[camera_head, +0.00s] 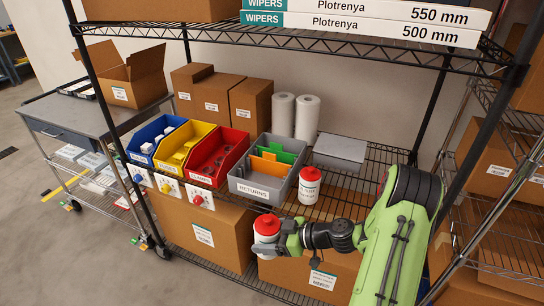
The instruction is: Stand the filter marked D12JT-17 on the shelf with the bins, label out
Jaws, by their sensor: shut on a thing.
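My gripper (281,237) is shut on a white filter with a red cap (265,227), held upright in front of the shelf's front edge, below the grey bin. Its marking is too small to read, and the gripper hides part of its right side. A second white filter with a red top (309,190) stands upright on the wire shelf (338,208), right of the grey bin, with a label facing forward that I cannot read. The shelf also bears a blue bin (139,149), a yellow bin (184,161), a red bin (207,176) and the grey RETURNS bin (254,191).
A grey flat-topped box (340,147), white rolls (307,117) and cardboard boxes (250,104) stand behind. Bare shelf shows right of the standing filter. Large cartons (204,236) sit below. A black post (121,150) and a wire shelf above (210,33) bound the space. A cart stands left.

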